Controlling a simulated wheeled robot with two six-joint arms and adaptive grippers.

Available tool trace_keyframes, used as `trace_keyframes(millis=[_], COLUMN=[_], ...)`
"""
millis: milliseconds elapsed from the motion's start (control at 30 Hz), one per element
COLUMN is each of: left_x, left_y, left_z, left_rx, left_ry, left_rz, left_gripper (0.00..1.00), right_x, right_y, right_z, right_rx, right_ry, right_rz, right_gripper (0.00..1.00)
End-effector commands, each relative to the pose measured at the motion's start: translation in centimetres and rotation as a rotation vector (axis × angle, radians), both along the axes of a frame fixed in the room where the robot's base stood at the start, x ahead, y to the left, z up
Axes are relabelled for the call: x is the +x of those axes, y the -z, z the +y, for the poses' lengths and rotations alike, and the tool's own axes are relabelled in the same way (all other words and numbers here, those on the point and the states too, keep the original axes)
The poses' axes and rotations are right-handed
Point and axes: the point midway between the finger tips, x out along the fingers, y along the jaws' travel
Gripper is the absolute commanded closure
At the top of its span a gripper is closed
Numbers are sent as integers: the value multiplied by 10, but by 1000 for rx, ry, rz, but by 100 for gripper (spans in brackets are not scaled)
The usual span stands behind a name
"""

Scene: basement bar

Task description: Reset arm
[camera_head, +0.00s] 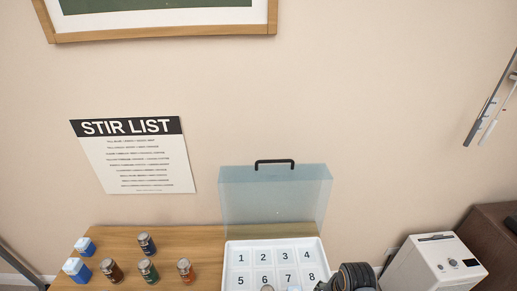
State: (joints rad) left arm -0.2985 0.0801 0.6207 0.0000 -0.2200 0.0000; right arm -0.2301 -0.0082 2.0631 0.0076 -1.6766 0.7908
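A dark, ribbed shape (354,277) shows at the bottom edge, at the right front corner of the white numbered tray (229,258). It may be part of my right gripper or arm; the frame cuts it off and no clear pair of fingertips shows. I see nothing held in it. My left gripper is not in view. The tray has a raised, see-through blue lid (275,198) with a black handle (274,163). Small silvery tops (267,288) show at the tray's near edge, mostly cut off.
A white machine (433,264) stands right. A STIR LIST sheet (136,160) hangs on the wall.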

Motion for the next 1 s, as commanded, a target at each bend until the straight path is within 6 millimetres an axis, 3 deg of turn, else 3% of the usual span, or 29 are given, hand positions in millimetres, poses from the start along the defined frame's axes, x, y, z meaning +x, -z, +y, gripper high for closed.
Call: trace_keyframes(millis=[200, 500, 867, 1000], left_x=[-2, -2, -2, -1], left_y=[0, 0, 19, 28], left_z=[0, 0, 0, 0], left_rx=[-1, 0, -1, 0], left_ry=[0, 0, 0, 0], left_rz=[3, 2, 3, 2], left_gripper=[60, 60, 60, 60], right_x=[-36, -71, -55, -60], right_y=[-25, -64, 64, 128], right_z=[-20, -29, -39, -44], right_rx=[-134, -297, -274, -263], right_ry=[-394, -851, -836, -831], right_rz=[-72, -130, -85, -63], right_gripper=[31, 31, 31, 31])
